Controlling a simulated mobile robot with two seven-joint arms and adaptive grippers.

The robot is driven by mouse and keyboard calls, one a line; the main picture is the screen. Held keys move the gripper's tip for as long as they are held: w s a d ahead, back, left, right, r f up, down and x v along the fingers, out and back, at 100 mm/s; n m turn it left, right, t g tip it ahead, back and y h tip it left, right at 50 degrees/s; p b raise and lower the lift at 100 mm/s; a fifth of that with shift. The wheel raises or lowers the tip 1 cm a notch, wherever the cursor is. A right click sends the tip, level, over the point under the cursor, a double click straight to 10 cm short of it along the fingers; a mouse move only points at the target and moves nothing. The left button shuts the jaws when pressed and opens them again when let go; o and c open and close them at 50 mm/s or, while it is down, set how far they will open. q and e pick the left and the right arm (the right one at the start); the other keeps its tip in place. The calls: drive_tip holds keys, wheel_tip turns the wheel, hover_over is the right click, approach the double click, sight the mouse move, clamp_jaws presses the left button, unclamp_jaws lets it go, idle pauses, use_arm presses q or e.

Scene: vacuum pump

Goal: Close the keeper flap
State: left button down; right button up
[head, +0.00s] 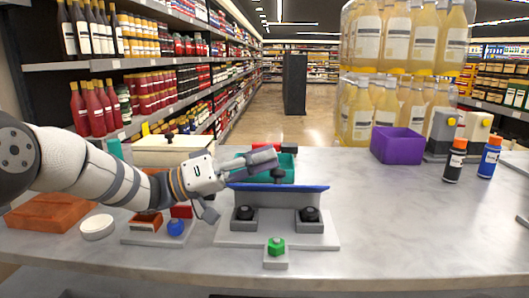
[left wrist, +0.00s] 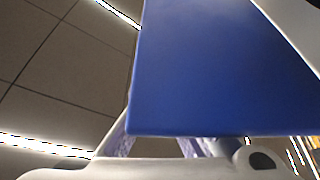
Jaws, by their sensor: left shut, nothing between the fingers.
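The keeper flap appears to be the long blue plate (head: 285,188) along the top of a grey fixture (head: 278,226) at the middle of the table. It also fills much of the left wrist view as a large blue surface (left wrist: 215,70) close to the camera. My left gripper (head: 272,158) is shut and empty, just above and behind the flap's left half. Whether it touches the flap cannot be told. Two black knobs (head: 310,214) sit on the front of the fixture. A green knob (head: 276,246) stands on a small grey block in front. My right gripper is not in view.
A teal tray (head: 288,166) is partly hidden behind the flap. A small block with a blue ball (head: 175,227) and a white disc (head: 97,227) lie left. A purple bin (head: 398,146) and two bottles (head: 455,160) stand right.

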use_arm(q)
drive_tip(key=shift+s+f, duration=0.1)
drive_tip(key=shift+s, duration=0.25)
drive_tip(key=shift+f, duration=0.1)
drive_tip(key=shift+s+a, duration=0.1)
drive_tip(key=shift+a, duration=0.05)
idle(0.3)
